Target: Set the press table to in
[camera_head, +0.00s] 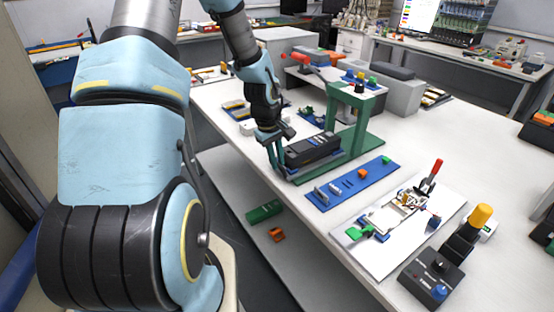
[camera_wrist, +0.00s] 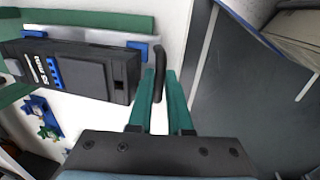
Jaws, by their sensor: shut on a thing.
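The press has a green frame (camera_head: 357,112) on a green base, standing on the white bench. Its black press table (camera_head: 313,148) lies at the left of the frame's uprights, along the base. In the wrist view the table (camera_wrist: 90,72) shows white lettering and blue parts, beside a silver rail. A black upright handle (camera_wrist: 159,62) stands at the table's near end. My gripper (camera_wrist: 161,85) has its green fingers on either side of this handle and is shut on it. In the head view my gripper (camera_head: 276,160) is at the table's left end; the handle is hidden there.
A blue fixture strip (camera_head: 352,184) lies in front of the press. A white board (camera_head: 400,225) with small parts and a black control box (camera_head: 432,278) stand at the right. The bench edge is close to my gripper, with a lower shelf holding a green block (camera_head: 264,211).

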